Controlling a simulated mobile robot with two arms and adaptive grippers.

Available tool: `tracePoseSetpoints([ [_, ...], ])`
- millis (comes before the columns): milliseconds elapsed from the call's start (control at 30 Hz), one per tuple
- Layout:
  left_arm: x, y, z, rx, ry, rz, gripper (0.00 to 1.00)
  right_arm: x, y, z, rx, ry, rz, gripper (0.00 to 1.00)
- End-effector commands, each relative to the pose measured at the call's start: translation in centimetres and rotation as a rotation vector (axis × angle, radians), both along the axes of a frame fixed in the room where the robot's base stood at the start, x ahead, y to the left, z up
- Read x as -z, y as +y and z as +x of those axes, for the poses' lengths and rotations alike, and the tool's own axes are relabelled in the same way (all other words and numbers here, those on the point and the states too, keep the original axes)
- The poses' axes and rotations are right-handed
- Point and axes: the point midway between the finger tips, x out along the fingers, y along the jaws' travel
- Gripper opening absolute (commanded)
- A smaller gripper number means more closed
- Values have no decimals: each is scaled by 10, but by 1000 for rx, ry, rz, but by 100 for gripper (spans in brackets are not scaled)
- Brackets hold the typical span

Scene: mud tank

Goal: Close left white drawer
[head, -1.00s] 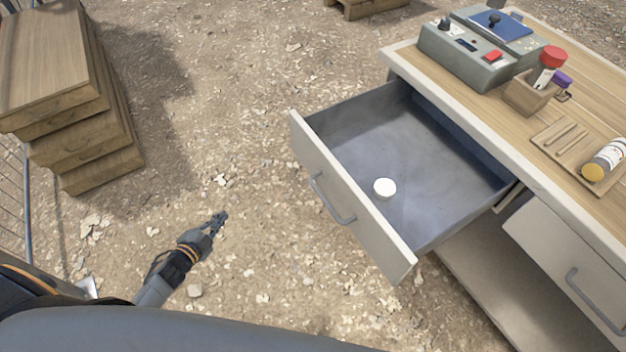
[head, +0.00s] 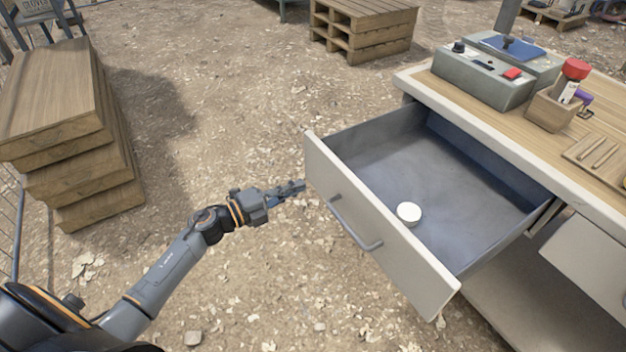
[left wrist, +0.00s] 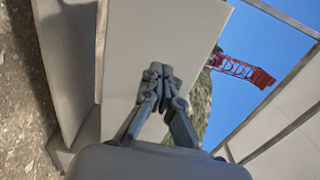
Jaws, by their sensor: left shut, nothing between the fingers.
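The left white drawer (head: 385,240) is pulled open from the wooden-topped workbench. It has a grey handle (head: 355,224) on its front panel and a round white object (head: 409,213) lying inside. My left gripper (head: 301,187) is shut and empty, near the far left end of the drawer front. In the head view I cannot tell whether it touches the panel. In the left wrist view, the shut fingertips (left wrist: 157,72) show in front of a pale panel (left wrist: 150,30). My right gripper is not in view.
The workbench top (head: 470,92) holds a grey control box (head: 484,78) and a wooden holder (head: 552,108). A second white drawer (head: 590,255) is at the right. Stacked wooden boards (head: 65,130) stand left and pallets (head: 362,28) behind. The ground left of the drawer is clear.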

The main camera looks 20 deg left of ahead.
Motion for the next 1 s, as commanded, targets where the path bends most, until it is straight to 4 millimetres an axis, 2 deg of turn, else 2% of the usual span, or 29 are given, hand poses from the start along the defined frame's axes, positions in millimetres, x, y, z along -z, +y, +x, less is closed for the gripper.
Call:
tracePoseSetpoints([
  [100, -1, -14, 19, 1, -2, -3, 0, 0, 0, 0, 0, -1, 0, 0],
  [300, 0, -27, 37, -1, 0, -2, 0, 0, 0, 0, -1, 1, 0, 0],
  [867, 0, -32, 43, 0, 1, -1, 0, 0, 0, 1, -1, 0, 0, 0],
  [1000, 1, -37, 50, 1, 1, -2, 0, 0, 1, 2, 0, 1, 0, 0],
])
